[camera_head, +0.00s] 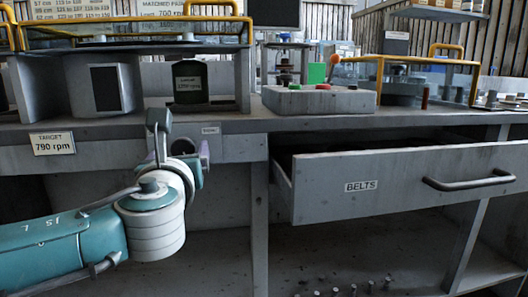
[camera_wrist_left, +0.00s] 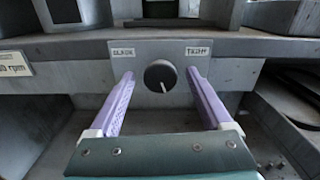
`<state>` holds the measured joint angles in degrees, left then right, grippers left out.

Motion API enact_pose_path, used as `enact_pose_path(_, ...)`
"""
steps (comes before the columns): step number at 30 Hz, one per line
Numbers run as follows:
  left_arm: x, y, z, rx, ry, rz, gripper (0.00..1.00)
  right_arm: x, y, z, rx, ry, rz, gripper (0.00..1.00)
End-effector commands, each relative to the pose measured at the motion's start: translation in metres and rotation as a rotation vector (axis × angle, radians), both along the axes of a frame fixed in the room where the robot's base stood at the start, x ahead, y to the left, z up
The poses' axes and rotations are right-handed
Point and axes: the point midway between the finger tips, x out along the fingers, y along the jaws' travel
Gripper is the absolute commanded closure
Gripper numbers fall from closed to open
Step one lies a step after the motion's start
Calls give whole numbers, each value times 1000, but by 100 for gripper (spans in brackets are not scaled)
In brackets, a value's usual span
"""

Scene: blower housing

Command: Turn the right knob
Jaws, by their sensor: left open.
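A round dark knob (camera_wrist_left: 160,76) sits on a grey panel (camera_wrist_left: 148,50) under the bench edge, in the left wrist view. A white mark on the knob points down. Small labels stand above it: the right one seems to read "TIGHT", the left one is blurred. My left gripper (camera_wrist_left: 161,73) is open, its two purple fingers on either side of the knob, with a visible gap on each side. In the head view my left gripper (camera_head: 203,150) is at the panel below the bench top, and my arm hides the knob. My right gripper is not in view.
An open drawer (camera_head: 410,185) marked "BELTS" juts out to the right. A "TARGET 790 rpm" sign (camera_head: 53,143) hangs on the bench edge at left. A control box (camera_head: 320,100) with an orange-tipped lever stands on the bench top. Small pegs stand on the lower shelf.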

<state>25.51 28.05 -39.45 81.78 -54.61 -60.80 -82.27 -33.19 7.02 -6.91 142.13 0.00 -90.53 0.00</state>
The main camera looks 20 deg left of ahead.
Motion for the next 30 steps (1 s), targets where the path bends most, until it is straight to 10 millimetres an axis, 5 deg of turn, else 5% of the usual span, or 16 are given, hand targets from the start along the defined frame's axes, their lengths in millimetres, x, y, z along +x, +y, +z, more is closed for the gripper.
enact_pose_path(4,0,0,0,0,0,0,18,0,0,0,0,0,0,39)
enact_pose_path(26,-1,0,0,0,0,0,100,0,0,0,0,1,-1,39)
enact_pose_path(30,-1,0,0,-2,-1,0,100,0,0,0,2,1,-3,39)
